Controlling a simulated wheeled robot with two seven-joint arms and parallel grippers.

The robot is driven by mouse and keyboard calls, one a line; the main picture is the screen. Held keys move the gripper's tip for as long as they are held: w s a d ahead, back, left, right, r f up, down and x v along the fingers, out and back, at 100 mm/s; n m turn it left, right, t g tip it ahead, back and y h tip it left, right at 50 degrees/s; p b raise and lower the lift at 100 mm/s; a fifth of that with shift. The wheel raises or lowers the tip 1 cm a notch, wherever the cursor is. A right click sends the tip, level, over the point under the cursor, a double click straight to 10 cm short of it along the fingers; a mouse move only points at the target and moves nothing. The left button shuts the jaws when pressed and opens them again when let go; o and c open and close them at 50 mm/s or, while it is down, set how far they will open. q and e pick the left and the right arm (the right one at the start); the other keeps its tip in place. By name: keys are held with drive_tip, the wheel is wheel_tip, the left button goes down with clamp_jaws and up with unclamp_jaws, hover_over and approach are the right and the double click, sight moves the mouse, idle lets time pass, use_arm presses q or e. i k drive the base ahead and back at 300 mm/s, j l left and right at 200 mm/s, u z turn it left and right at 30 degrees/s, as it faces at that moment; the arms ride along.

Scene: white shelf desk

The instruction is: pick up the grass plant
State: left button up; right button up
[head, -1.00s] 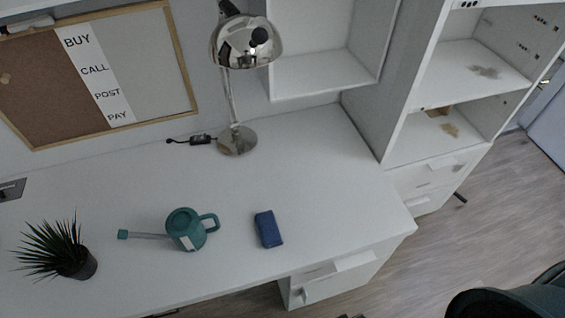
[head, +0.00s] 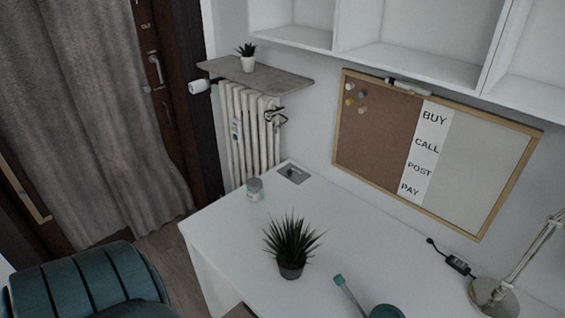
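The grass plant (head: 290,243) has spiky dark green leaves and stands upright in a small dark pot on the white desk (head: 350,238). It is near the desk's front left part in the head view. Nothing touches it. Neither of my grippers shows in the head view, so I cannot see whether they are open or shut.
A teal watering can (head: 386,311) is partly cut off at the bottom edge, right of the plant. A small jar (head: 255,189) stands behind left. A teal chair (head: 90,280) stands left of the desk. Another potted plant (head: 247,57) sits above the radiator.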

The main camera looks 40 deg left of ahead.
sight(291, 257)
drive_tip(key=i+j+u, duration=0.15)
drive_tip(key=j+u, duration=0.35)
drive_tip(key=i+j+u, duration=0.15)
drive_tip(key=u, duration=0.35)
drive_tip(key=i+j, duration=0.05)
drive_tip(key=j, duration=0.05)
